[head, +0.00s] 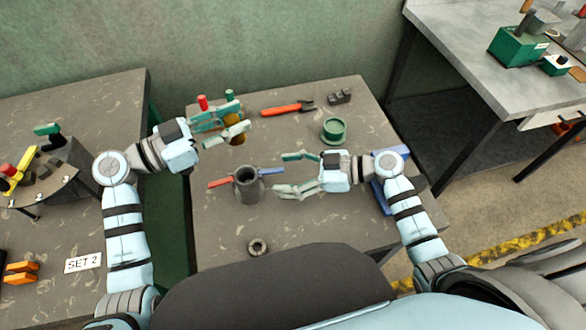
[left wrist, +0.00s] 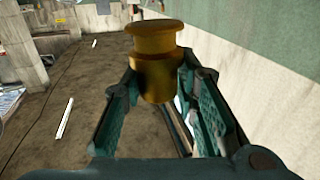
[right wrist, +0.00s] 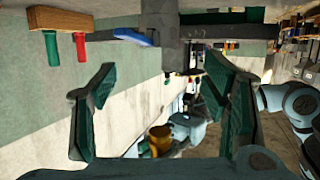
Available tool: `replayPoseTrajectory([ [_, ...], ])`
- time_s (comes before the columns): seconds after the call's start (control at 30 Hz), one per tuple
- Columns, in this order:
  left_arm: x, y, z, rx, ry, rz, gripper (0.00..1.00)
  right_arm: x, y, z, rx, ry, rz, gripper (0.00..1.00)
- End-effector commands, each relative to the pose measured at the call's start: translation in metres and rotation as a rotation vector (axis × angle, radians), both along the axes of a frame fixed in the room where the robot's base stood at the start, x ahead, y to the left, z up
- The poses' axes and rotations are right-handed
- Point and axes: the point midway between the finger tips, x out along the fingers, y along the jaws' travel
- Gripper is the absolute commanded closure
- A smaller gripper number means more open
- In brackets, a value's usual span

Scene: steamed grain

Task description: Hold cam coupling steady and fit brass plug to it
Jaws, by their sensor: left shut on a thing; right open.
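The cam coupling (head: 248,188) is a dark grey, open-topped cylinder standing upright on the middle table. A red lever (head: 220,183) sticks out to its left and a blue lever (head: 271,172) to its right. My left gripper (head: 238,118) is shut on the brass plug (head: 237,141), held behind the coupling and apart from it. The plug's flanged end shows in the left wrist view (left wrist: 155,42). My right gripper (head: 282,173) is open, its fingertips close to the blue lever; I cannot tell whether they touch it. The right wrist view shows its spread, empty fingers (right wrist: 155,90).
A red-handled tool (head: 287,108), a dark block (head: 340,97) and a green flanged cylinder (head: 333,132) lie towards the back. Red (head: 202,102) and green (head: 229,95) handles stand near my left gripper. A small grey ring (head: 258,246) lies at the front. The table's front left is clear.

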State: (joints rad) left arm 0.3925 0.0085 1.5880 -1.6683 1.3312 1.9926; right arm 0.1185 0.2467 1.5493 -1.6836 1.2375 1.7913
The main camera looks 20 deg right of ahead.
Motion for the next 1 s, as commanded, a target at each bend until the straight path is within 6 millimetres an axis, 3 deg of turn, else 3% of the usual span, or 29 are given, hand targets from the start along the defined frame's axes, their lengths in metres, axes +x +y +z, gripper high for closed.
replayPoseTrajectory([
  [0.43, 0.000, 0.000, 0.001, -0.001, -0.001, 0.000, 1.00, 0.037, 0.086, -0.027, 0.005, -0.002, -0.002, 0.32],
  [0.6, 0.000, 0.000, 0.001, -0.001, -0.001, 0.000, 1.00, 0.041, 0.097, -0.032, 0.002, -0.003, -0.002, 0.32],
  [0.8, 0.000, 0.000, 0.001, -0.001, -0.001, 0.000, 1.00, 0.041, 0.098, -0.032, 0.002, -0.004, -0.002, 0.32],
  [1.0, 0.000, 0.000, 0.001, -0.001, -0.001, 0.000, 1.00, 0.041, 0.097, -0.032, 0.002, -0.004, -0.002, 0.64],
])
